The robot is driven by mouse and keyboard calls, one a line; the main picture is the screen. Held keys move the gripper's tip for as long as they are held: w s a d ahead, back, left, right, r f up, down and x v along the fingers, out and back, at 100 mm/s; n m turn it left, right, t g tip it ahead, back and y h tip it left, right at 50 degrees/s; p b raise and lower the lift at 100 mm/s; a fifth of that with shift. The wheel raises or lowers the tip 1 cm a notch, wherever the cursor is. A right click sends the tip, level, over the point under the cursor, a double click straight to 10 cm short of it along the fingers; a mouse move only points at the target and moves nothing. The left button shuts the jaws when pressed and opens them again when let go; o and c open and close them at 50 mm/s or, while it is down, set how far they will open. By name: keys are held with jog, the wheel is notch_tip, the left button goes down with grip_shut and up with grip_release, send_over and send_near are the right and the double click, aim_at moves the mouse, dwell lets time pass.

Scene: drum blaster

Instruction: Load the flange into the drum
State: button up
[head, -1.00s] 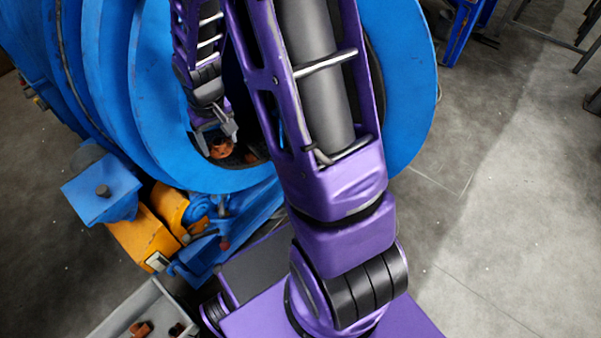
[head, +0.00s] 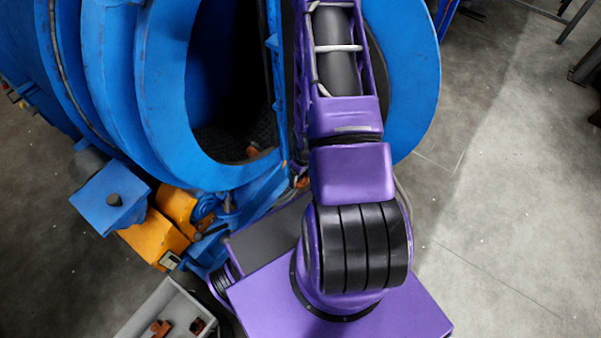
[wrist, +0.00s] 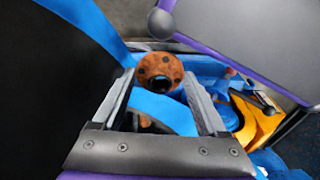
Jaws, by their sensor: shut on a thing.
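My gripper (wrist: 159,82) is shut on a rusty orange flange (wrist: 160,65), a round piece with bolt holes and a dark centre hole, held between the fingertips in the wrist view. A blue strip crosses between the fingers close to the flange; I cannot tell if they touch. In the head view my gripper is hidden behind my arm. A small orange piece (head: 302,182) shows beside the arm, just right of the drum's lower rim. The large blue drum (head: 165,95) has its dark round opening toward me. Another rusty piece (head: 252,151) shows low inside the opening.
A grey bin (head: 148,316) with rusty parts stands at the bottom left. A blue block (head: 95,205) and yellow-orange machinery (head: 153,240) sit below the drum. Part of the blue ring (head: 405,85) stands right of my arm. The floor at the right is open.

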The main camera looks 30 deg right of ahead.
jog(key=w+a+b, duration=0.2)
jog(key=w+a, duration=0.2)
jog(key=w, duration=0.5)
jog(key=w+a+b, duration=0.2)
jog(key=w+a, duration=0.2)
jog(key=w, duration=0.6)
jog(key=w+a+b, duration=0.3)
jog(key=w+a, duration=0.1)
jog(key=w, duration=0.6)
jog(key=shift+w+a, duration=0.15)
jog(key=shift+w, duration=0.1)
jog(key=o, duration=1.5)
jog(key=shift+o, duration=0.2)
notch_tip(320, 180, up, 8)
jog(key=shift+s+f+p, duration=0.25)
jog(key=shift+s+p, duration=0.2)
jog(key=shift+d, duration=0.2)
jog(key=s+d+r+p, duration=0.1)
jog(key=s+d, duration=0.4)
jog(key=s, duration=0.7)
jog(key=s+d+r+p, duration=0.2)
jog(key=s+d+p, duration=0.2)
jog(key=s, duration=0.8)
jog(key=shift+d, duration=0.45)
